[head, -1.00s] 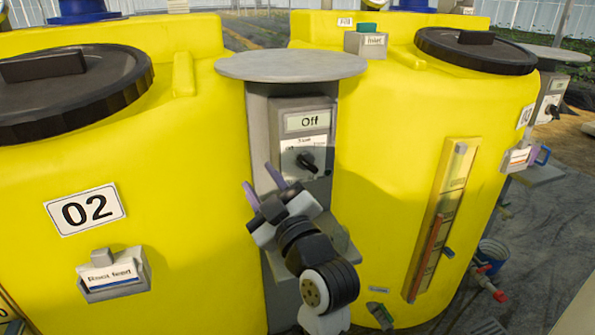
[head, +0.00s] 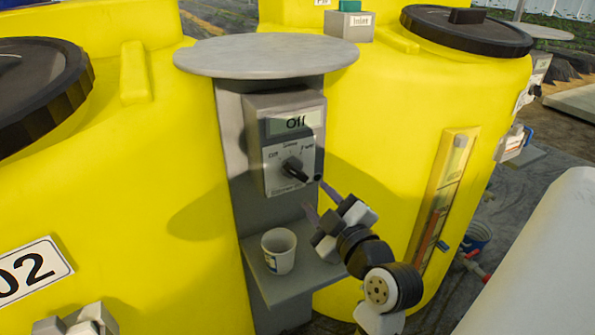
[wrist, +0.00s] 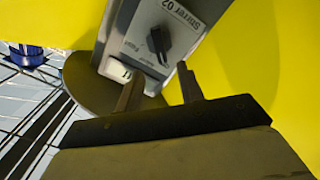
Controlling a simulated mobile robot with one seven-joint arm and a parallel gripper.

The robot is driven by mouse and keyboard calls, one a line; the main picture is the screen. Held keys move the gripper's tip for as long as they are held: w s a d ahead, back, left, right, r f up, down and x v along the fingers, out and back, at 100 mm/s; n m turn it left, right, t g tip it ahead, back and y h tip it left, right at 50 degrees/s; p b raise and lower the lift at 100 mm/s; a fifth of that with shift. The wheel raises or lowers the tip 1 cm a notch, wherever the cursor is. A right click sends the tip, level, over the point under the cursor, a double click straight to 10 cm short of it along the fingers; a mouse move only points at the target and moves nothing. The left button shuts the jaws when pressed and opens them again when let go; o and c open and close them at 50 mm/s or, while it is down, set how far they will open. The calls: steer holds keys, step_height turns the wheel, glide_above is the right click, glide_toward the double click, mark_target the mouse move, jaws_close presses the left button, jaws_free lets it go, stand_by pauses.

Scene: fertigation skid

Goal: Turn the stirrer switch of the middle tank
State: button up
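The stirrer switch is a black knob (head: 294,168) on a grey box (head: 285,110) whose display reads "Off". Its dial is marked Off, Slow and Fast, and the knob's upper end points up-left, towards Off. In the wrist view the box is labelled "Stirrer 02" and the knob (wrist: 159,42) lies ahead, beyond the gap between the fingertips. A yellow tank marked 02 (head: 110,210) stands to the left. My gripper (head: 317,200) is open and empty, to the lower right of the knob and apart from it. It also shows in the wrist view (wrist: 160,82).
A white cup (head: 279,250) stands on a grey shelf (head: 300,278) below the box. A round grey plate (head: 265,55) overhangs the box. Another yellow tank (head: 390,120), with a level gauge (head: 445,190), is at the right.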

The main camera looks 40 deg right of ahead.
mark_target(297, 174)
steer(key=p+x, duration=0.2)
steer(key=x, duration=0.7)
steer(key=shift+w, duration=0.2)
jaws_close()
